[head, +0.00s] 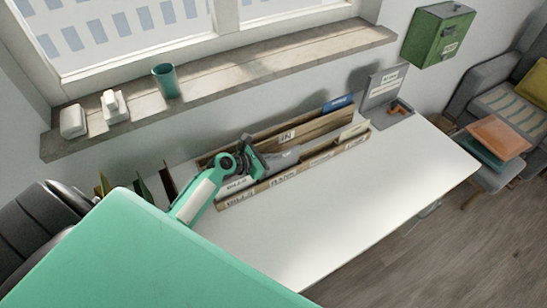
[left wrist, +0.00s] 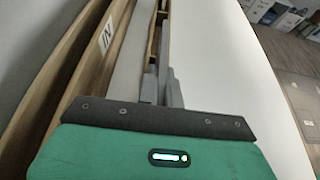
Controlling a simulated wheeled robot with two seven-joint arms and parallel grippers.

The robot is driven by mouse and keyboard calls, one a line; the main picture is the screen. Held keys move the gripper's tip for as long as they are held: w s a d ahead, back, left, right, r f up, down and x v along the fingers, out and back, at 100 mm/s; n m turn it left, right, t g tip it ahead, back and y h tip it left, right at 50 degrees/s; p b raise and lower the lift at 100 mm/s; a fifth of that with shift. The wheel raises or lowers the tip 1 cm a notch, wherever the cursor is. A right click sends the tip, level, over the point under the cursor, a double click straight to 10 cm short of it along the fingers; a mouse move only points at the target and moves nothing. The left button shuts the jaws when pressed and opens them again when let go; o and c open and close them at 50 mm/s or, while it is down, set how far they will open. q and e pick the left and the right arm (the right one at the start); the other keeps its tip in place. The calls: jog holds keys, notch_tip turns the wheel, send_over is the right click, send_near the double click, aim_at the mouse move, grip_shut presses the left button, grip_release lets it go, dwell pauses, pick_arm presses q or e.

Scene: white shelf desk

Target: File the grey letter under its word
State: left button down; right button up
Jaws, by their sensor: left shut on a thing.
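A wooden letter rack (head: 225,205) lies along the back of the white desk, with several word labels on its rails. One label (head: 287,135) reads IN, and it also shows in the left wrist view (left wrist: 106,34); the other labels are too small to read surely. My left gripper (head: 292,156) is over the rack, its fingers low among the rails. In the left wrist view its fingers (left wrist: 163,92) are shut on the thin edge of the grey letter (left wrist: 165,42), seen nearly edge-on. The fingers hide most of the letter. My right gripper is not in view.
A blue letter (head: 338,103) stands at the rack's far end. A grey upright panel (head: 383,84) with a label and an orange-brown object (head: 400,107) are beyond it. The desk front (head: 340,210) is clear. A sill (head: 220,72) with a green cup (head: 165,82) runs behind.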

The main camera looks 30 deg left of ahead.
pick_arm(q)
jog(key=shift+f, duration=0.1)
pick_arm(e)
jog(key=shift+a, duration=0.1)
pick_arm(q)
jog(key=c, duration=1.5)
grip_release()
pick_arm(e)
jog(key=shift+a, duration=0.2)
